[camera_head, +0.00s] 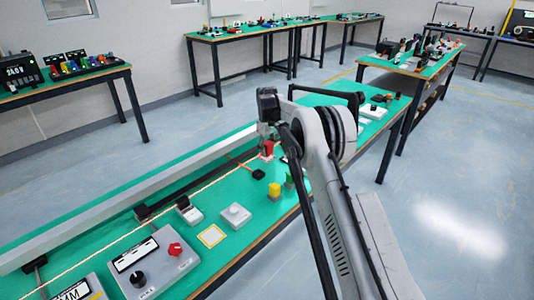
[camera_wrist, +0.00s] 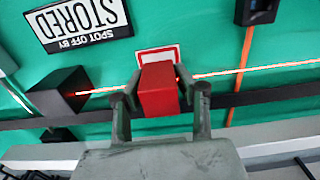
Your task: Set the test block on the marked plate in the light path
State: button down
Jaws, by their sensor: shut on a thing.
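The red test block (camera_wrist: 159,90) is between the two fingers of my gripper (camera_wrist: 160,98), which is shut on it. The marked plate (camera_wrist: 145,56), white with a red outline, shows just beyond the block in the wrist view; the block covers part of it. I cannot tell whether the block touches the plate. An orange light beam (camera_wrist: 255,68) runs to both sides of the block and fingers. A black box (camera_wrist: 58,94) stands at the beam's left. In the head view the red block (camera_head: 267,148) is below my gripper (camera_head: 266,135), partly hidden by my arm.
A sign reading "STORED" (camera_wrist: 78,22) lies near the plate. Another black box (camera_wrist: 256,11) stands at upper right.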

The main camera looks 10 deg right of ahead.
jog(key=shift+f, duration=0.65)
jog(key=shift+f, duration=0.1)
jog(key=c, duration=1.3)
grip_release()
